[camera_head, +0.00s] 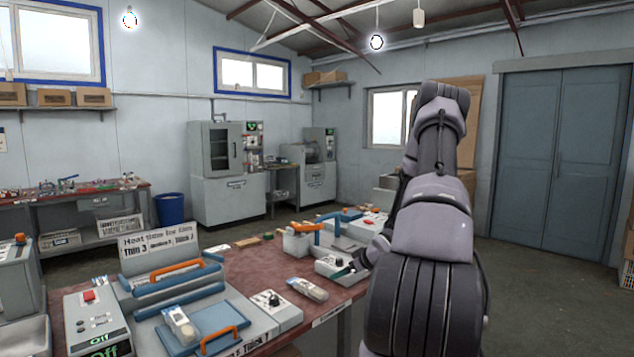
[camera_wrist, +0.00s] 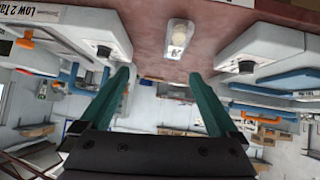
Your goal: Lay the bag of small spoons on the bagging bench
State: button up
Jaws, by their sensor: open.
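A clear bag with pale contents (camera_head: 307,289) lies on the red-brown bench top (camera_head: 262,268), beside a small grey dial box. A second similar bag (camera_head: 180,325) lies on a blue-topped sealer at the front left. I cannot tell which bag holds small spoons. In the wrist view one bag (camera_wrist: 178,38) lies on the bench surface beyond my fingertips, apart from them. My gripper (camera_wrist: 158,72) has its two green fingers spread wide with nothing between them. In the head view, my arm hides most of it over the bench's right part.
A heat sealer with an orange handle (camera_head: 165,272) and a setting sign (camera_head: 160,250) stand at left. Dial boxes (camera_head: 278,310) flank the bag. A blue-handled sealer (camera_head: 335,231) stands behind my gripper. A blue bin (camera_head: 170,208) and machines line the back wall.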

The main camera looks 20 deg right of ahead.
jog(key=s+a+r+m+g+h, duration=0.1)
jog(key=s+a+r+h, duration=0.15)
jog(key=r, duration=0.65)
jog(key=s+a+r+m+g+h, duration=0.1)
jog(key=s+a+r+m, duration=0.15)
jog(key=r, duration=0.65)
jog(key=s+a+r+m+g+h, duration=0.1)
jog(key=s+a+r, duration=0.2)
jog(key=r, duration=0.6)
jog(key=s+a+r+m+y, duration=0.2)
jog(key=s+a+r, duration=0.3)
jog(key=s, duration=0.5)
jog(key=s+a+r+m+y, duration=0.1)
jog(key=s+a+r+y, duration=0.1)
jog(key=s+a+r, duration=0.4)
jog(key=s+a, duration=0.4)
jog(key=s, duration=0.1)
jog(key=shift+a+m, duration=0.25)
jog(key=shift+m, duration=0.1)
jog(key=shift+w, duration=0.1)
